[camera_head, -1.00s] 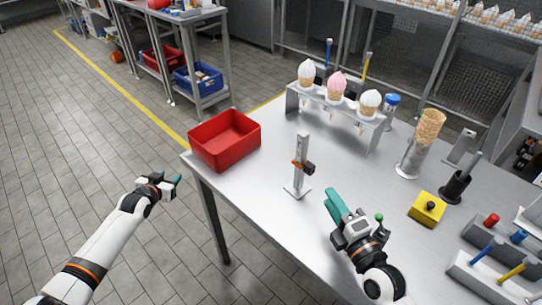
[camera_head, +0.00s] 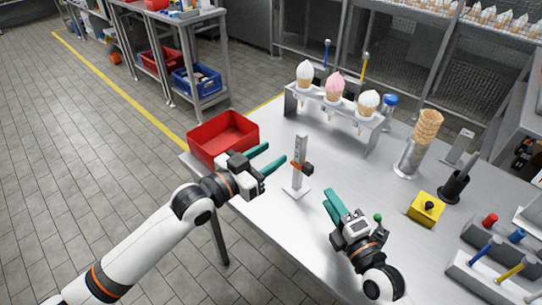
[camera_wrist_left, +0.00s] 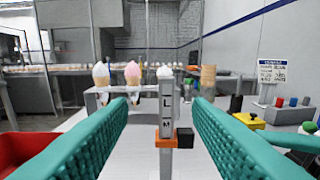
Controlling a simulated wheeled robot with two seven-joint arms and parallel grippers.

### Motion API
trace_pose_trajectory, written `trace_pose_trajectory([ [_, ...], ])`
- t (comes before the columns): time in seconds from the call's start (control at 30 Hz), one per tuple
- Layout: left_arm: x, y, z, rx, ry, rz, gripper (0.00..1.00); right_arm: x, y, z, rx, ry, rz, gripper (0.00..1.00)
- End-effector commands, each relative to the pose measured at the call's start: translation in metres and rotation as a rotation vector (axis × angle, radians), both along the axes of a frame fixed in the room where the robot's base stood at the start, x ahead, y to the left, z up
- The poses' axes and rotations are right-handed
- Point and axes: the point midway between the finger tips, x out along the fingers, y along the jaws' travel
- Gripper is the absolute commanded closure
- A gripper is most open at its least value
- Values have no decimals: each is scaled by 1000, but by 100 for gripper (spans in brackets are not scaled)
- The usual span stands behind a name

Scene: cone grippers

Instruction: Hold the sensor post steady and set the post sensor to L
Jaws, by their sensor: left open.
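The sensor post (camera_head: 299,158) is a grey upright on a flat square foot on the steel table. A black sensor block (camera_head: 308,169) with an orange part sits partway up it.
A red bin (camera_head: 222,134) stands behind my left gripper at the table's left edge. A cone rack (camera_head: 335,112) stands behind the post. A yellow box (camera_head: 426,208) and a grey tool block (camera_head: 487,278) are at the right. The table around the post's foot is clear.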

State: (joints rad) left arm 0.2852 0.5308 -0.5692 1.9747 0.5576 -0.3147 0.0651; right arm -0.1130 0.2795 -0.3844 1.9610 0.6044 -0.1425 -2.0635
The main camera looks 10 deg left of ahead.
Motion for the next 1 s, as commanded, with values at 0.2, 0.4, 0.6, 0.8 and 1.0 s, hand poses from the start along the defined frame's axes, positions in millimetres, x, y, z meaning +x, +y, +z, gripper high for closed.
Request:
trace_pose_trajectory([
  [0.2,4,-16,3,-10,-4,-15,55,0,0,0,0,0,0,64],
  [0.4,32,-39,4,-10,-4,-14,55,0,0,0,0,0,0,64],
  [0.6,61,-63,3,-8,-3,-14,55,0,0,0,0,0,0,64],
  [0.8,79,-79,2,-6,-4,-14,55,0,0,0,0,0,0,64],
  [1.0,86,-85,2,-7,-3,-14,55,0,0,0,0,0,0,64],
])
